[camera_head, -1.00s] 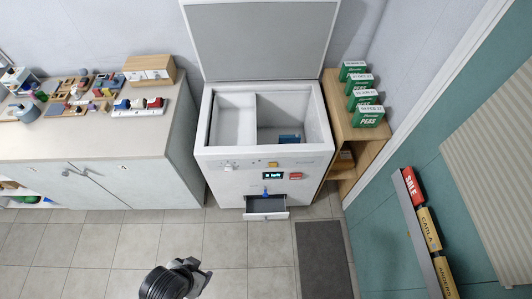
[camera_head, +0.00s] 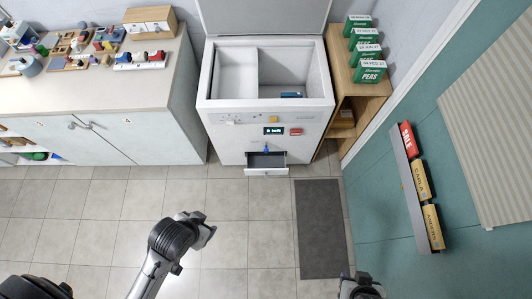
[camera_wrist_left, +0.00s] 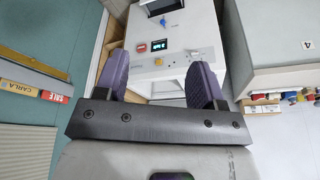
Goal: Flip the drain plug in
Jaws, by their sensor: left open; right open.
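My right gripper (camera_head: 362,286) is at the bottom edge, partly cut off, well short of the washtub.
The washtub front has buttons, a display (camera_head: 273,131), a blue knob (camera_head: 266,150) and an open drawer (camera_head: 267,171). A cluttered counter (camera_head: 150,90) stands left, a wooden shelf (camera_head: 345,85) with green boxes right. A dark mat (camera_head: 318,230) lies on the otherwise clear floor.

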